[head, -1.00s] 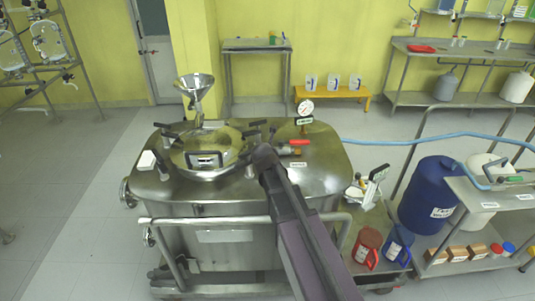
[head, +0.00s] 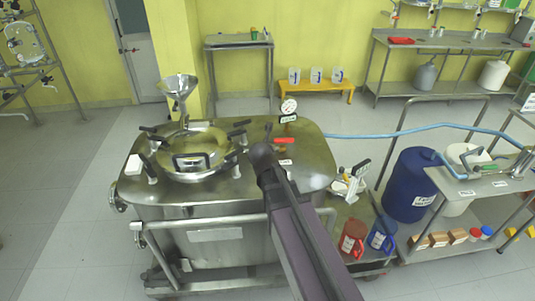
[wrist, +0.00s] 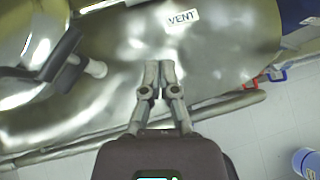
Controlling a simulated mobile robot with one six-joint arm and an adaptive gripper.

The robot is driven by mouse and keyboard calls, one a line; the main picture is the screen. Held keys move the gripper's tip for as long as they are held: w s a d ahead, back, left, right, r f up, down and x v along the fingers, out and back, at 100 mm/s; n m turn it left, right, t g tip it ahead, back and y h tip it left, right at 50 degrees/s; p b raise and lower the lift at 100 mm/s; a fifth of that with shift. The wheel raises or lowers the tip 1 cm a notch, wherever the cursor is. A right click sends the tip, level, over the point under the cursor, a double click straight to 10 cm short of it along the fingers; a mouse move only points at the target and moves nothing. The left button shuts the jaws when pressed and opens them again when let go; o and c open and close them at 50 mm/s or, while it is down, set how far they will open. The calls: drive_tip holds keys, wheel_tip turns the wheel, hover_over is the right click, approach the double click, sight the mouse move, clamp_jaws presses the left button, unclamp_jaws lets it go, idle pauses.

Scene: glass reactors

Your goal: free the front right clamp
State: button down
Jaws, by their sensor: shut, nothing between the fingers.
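The steel reactor (head: 270,180) has a round lid (head: 205,140) held by several black-handled clamps around its edge. The front right clamp (head: 236,166) shows at the lid's front right in the head view, close to the left of my arm. In the wrist view a clamp with a dark arm (wrist: 52,62) and a pale metal post (wrist: 95,68) sits at the upper left, apart from my fingers. My gripper (wrist: 160,66) is shut and empty over bare reactor top, right of that clamp. In the head view my arm hides the gripper.
A VENT label (wrist: 182,17) lies beyond my fingers. A funnel (head: 179,86), a pressure gauge (head: 288,106) and a red-handled valve (head: 284,140) stand on the reactor. A rail (head: 200,219) runs along its front. A blue drum (head: 411,185) and jugs stand at right.

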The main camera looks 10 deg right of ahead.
drive_tip(key=c, duration=0.6)
unclamp_jaws()
drive_tip(key=shift+w+m, duration=0.1)
drive_tip(key=shift+m, duration=0.2)
drive_tip(key=n+g+y+p, duration=0.3)
drive_tip(key=n+g+p, duration=0.8)
drive_tip(key=n, duration=2)
approach(234, 154)
drive_tip(key=t, duration=0.1)
drive_tip(key=shift+d+r+p, duration=0.15)
drive_tip(key=shift+r+p, duration=0.1)
drive_tip(key=shift+p, duration=0.15)
drive_tip(key=shift+f, duration=0.15)
wheel_tip(234, 154, down, 14)
drive_tip(key=b, duration=1.3)
drive_tip(key=shift+b, duration=0.4)
